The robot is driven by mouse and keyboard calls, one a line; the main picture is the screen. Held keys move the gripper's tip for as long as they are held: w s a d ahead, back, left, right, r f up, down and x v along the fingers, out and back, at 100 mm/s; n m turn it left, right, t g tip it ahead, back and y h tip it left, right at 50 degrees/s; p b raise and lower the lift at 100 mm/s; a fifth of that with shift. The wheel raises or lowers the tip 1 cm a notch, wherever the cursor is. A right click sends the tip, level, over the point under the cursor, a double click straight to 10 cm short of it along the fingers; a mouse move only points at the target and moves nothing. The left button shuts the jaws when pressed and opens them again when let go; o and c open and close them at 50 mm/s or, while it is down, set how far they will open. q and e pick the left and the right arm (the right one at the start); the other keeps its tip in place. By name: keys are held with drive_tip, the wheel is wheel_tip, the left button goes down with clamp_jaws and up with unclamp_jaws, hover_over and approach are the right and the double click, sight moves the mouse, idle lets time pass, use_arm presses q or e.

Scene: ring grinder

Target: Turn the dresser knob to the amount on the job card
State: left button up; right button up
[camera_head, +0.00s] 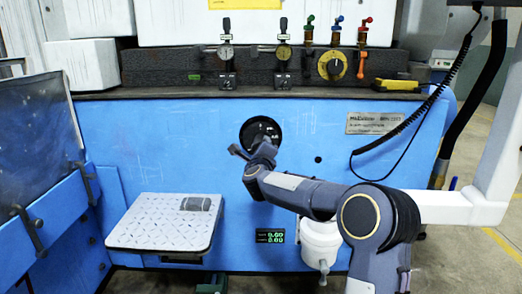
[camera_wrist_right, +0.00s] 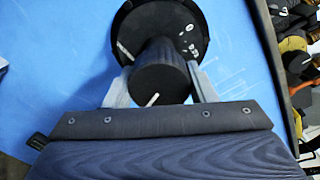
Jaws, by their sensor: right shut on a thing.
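The dresser knob (camera_wrist_right: 160,72) is a black cylinder with a white line on its end face. It stands out from a round black dial plate (camera_wrist_right: 190,22) with white marks on the blue machine front; the plate also shows in the head view (camera_head: 262,127). My right gripper (camera_wrist_right: 161,82) is shut on the knob, one finger on each side; in the head view the gripper (camera_head: 253,152) hides most of the knob. A small display (camera_head: 270,236) below shows green digits that look like 0.00 on both lines. My left gripper is out of view. I cannot make out a readable job card.
A metal tread plate (camera_head: 160,228) sticks out low on the left. A white container (camera_head: 320,243) with a spout hangs below my right arm. Gauges and a yellow dial (camera_head: 332,66) line the ledge above. A coiled black cable (camera_head: 425,107) hangs at the right.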

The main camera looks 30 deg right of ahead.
idle(0.4)
drive_tip(key=o, duration=1)
drive_tip(key=shift+c, duration=0.2)
drive_tip(key=p+v, duration=0.1)
drive_tip(key=v, duration=0.6)
drive_tip(key=shift+s+a, duration=0.25)
drive_tip(key=shift+s, duration=0.1)
